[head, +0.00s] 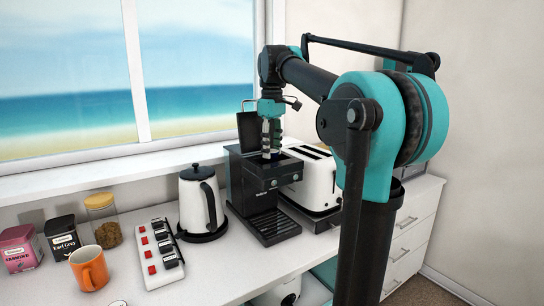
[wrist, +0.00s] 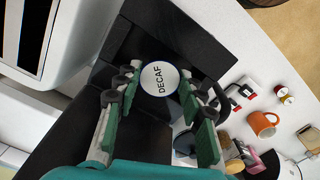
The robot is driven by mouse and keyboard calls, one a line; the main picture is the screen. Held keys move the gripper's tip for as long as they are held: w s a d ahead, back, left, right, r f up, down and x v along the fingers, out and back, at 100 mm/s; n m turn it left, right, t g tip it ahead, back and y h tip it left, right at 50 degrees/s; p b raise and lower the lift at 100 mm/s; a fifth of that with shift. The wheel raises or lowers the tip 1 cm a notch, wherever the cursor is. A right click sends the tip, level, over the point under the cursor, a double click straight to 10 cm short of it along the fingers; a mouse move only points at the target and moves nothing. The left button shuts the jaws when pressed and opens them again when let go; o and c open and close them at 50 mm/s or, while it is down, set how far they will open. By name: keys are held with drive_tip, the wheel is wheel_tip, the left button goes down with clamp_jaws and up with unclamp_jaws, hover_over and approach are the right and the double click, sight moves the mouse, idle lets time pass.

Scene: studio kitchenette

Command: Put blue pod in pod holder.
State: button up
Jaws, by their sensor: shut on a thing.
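The blue pod (wrist: 160,78) shows in the wrist view as a white round lid marked DECAF with a thin blue rim. It sits between the fingertips of my gripper (wrist: 162,88), which is shut on it. In the head view my gripper (head: 271,150) points down over the top of the black coffee machine (head: 262,190), whose lid (head: 249,128) stands open behind it. The pod is too small to make out there. The pod holder cannot be made out; the machine's top opening is hidden by my fingers and the pod.
A white toaster (head: 318,185) stands close on the machine's right. A white kettle (head: 197,197) stands to its left. Farther left are a power strip (head: 158,250), an orange mug (head: 89,267), a jar (head: 103,218) and tins.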

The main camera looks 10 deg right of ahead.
sight(272, 151)
drive_tip(key=shift+f, duration=1.3)
drive_tip(key=shift+f, duration=0.1)
drive_tip(key=o, duration=0.5)
wheel_tip(272, 151, up, 12)
